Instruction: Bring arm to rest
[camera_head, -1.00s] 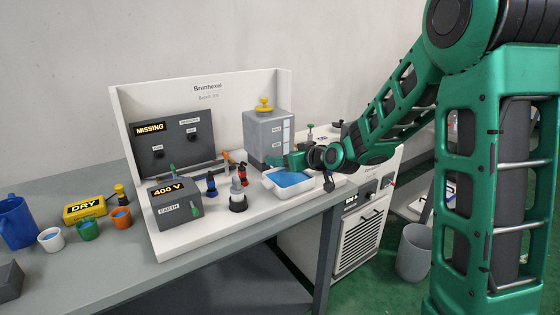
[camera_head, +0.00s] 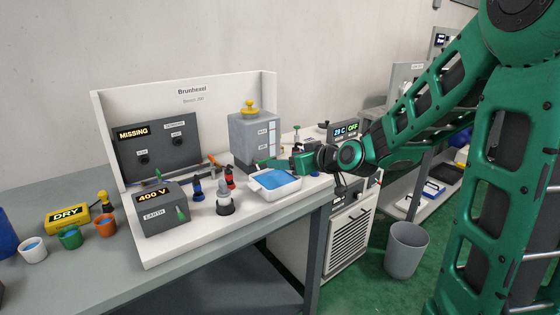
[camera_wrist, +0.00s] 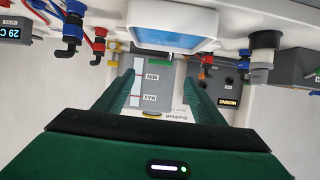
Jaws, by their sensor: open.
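My green arm reaches in from the right in the head view. My gripper (camera_head: 278,162) is over the bench beside the grey tank, above the back edge of the white tray (camera_head: 262,188) of blue liquid. In the wrist view my gripper (camera_wrist: 158,95) shows two green fingers spread wide apart, with nothing held between them. The grey tank (camera_head: 252,140) with a yellow cap stands just behind; its MIN and MAX labels show between the fingers in the wrist view (camera_wrist: 152,82).
A grey 400 V box (camera_head: 163,212), a white-and-grey bottle (camera_head: 225,200) and red and blue fittings stand on the bench. Small cups (camera_head: 69,238) and a yellow DRY sign (camera_head: 67,215) are at left. A chiller (camera_head: 348,240) and a grey bin (camera_head: 406,250) stand right.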

